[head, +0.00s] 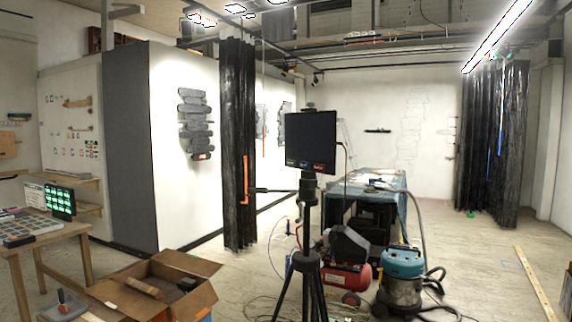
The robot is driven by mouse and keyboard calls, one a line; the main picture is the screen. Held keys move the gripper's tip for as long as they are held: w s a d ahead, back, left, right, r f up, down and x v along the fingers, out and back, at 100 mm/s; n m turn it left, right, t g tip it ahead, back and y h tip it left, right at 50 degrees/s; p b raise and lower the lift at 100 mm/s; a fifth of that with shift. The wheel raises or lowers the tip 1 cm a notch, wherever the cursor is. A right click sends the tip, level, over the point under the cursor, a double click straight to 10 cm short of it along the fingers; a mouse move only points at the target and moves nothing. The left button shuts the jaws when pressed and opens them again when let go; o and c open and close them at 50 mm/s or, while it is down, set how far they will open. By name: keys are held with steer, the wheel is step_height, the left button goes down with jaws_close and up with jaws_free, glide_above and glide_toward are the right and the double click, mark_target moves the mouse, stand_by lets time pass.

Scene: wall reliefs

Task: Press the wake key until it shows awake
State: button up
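A dark flat screen (310,138) stands upright on a black tripod (307,262) in the middle of the head view. Its face is black, with a small blue mark and a small orange mark along the lower edge, too small to read. I cannot tell whether either mark is the wake key. A second screen (60,201) with bright green tiles stands on the wooden table at the left. No key marked as wake can be made out. My gripper is not in view.
An open cardboard box (185,293) lies on the floor at front left, near the wooden table (75,229). A teal vacuum (403,272), a red compressor (343,277) and hoses crowd the floor right of the tripod. Floor between box and tripod looks mostly clear.

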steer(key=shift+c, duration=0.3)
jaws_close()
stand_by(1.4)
